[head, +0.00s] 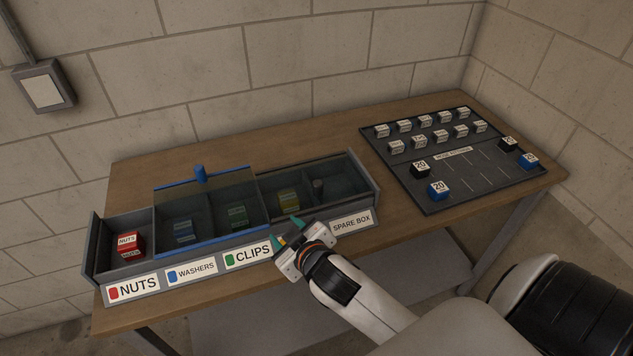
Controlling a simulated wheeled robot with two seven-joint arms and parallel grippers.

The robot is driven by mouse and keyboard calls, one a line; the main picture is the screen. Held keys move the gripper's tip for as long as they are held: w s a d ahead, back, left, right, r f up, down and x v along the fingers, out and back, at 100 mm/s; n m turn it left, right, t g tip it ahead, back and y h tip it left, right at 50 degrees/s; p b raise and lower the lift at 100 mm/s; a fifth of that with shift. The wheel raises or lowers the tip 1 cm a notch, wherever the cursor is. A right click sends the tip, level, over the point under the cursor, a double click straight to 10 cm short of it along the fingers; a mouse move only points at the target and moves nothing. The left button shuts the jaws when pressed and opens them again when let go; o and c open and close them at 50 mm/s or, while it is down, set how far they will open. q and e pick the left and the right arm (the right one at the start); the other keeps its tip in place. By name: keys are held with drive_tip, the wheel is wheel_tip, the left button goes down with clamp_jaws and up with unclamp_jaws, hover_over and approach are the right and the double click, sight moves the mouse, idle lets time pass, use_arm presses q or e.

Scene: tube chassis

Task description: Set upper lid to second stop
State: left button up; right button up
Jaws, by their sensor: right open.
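A long dark grey tray (96,250) with several compartments stands on the workbench. A clear lid with a blue frame (157,216) and a blue knob (200,174) covers the washers and clips compartments. A second, dark see-through lid (345,172) with a dark knob (318,187) seems to lie over the right part of the tray. I cannot tell exactly where the two lids overlap. My right gripper (289,232) is open and empty at the tray's front wall, between the clips and spare box labels, apart from both knobs. My left gripper is not in view.
The nuts compartment at left is uncovered and holds red boxes (128,241). A dark board (440,205) with several small labelled blocks lies at the right of the wooden bench (150,160). A block wall stands behind. Bare bench lies behind the tray.

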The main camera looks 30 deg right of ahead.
drive_tip(key=w+a+r+n+t+y, duration=0.3)
drive_tip(key=w+r, duration=0.1)
drive_tip(key=r, duration=0.3)
drive_tip(key=w+a+r+n+t+y, duration=0.3)
drive_tip(key=r+t, duration=0.1)
drive_tip(key=r, duration=0.3)
drive_tip(key=a+r+n+g+y, duration=0.3)
drive_tip(key=a+r+n+y, duration=0.3)
drive_tip(key=n+y, duration=0.35)
drive_tip(key=n+g+h, duration=1.2)
drive_tip(key=g+h, duration=0.3)
drive_tip(key=g, duration=0.2)
hover_over(318, 183)
wheel_tip(318, 183, down, 6)
drive_tip(key=shift+n, duration=0.25)
wheel_tip(318, 183, down, 12)
drive_tip(key=p, duration=0.2)
drive_tip(key=shift+w+r+p, duration=0.1)
drive_tip(key=shift+r+p, duration=0.05)
drive_tip(key=shift+p, duration=0.2)
drive_tip(key=shift+c, duration=0.4)
